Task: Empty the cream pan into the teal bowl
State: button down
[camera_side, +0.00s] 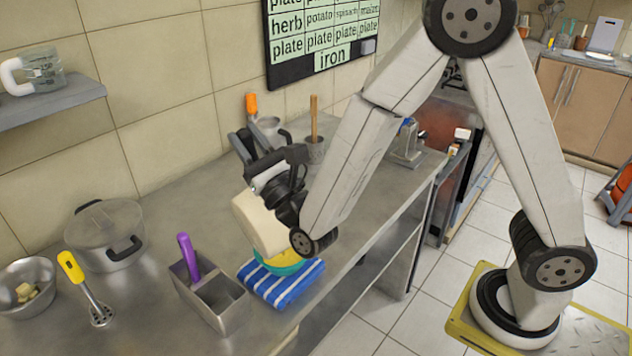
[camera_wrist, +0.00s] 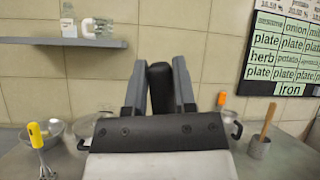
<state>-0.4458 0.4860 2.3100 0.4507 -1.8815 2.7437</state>
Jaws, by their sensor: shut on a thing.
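The cream pan (camera_side: 259,224) is steeply tilted above the teal bowl (camera_side: 284,269) in the side view. My gripper (camera_side: 253,143) is shut on the pan's black handle, which shows between the two grey fingers (camera_wrist: 160,88) in the wrist view. The bowl sits on a blue-and-white striped towel (camera_side: 291,291), partly hidden by the pan and my wrist. Yellow contents (camera_side: 289,256) show in the bowl. The inside of the pan is hidden, so I cannot tell whether anything is left in it.
A grey divided holder (camera_side: 213,303) with a purple-handled tool stands left of the towel. A lidded pot (camera_side: 104,236), a yellow-handled whisk (camera_side: 84,284) and a metal bowl (camera_side: 27,287) are further left. A utensil pot (camera_side: 314,147) stands behind. The counter's front edge is close to the towel.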

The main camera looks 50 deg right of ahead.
jog(key=shift+d, duration=0.15)
dwell(0.3)
jog(key=shift+w+a+f+n+y, duration=0.1)
jog(key=shift+w+a+n+y, duration=0.1)
jog(key=shift+a+n+y, duration=0.6)
jog(key=shift+w+a+n+y, duration=0.15)
jog(key=shift+a+n+y, duration=0.35)
jog(key=shift+a+n, duration=0.55)
jog(key=shift+a, duration=0.2)
jog(key=a+n+y, duration=0.2)
jog(key=a, duration=0.1)
jog(key=w+a+f+n+g+y, duration=0.1)
jog(key=n, duration=0.1)
jog(key=shift+a+f, duration=0.1)
jog(key=shift+a, duration=0.1)
jog(key=a+n, duration=0.1)
jog(key=a+f+n+g+y, duration=0.1)
jog(key=a+f+n+y, duration=0.1)
jog(key=a, duration=0.1)
jog(key=shift+w+f+n, duration=0.2)
jog(key=shift+w+n, duration=0.15)
jog(key=shift+w, duration=0.05)
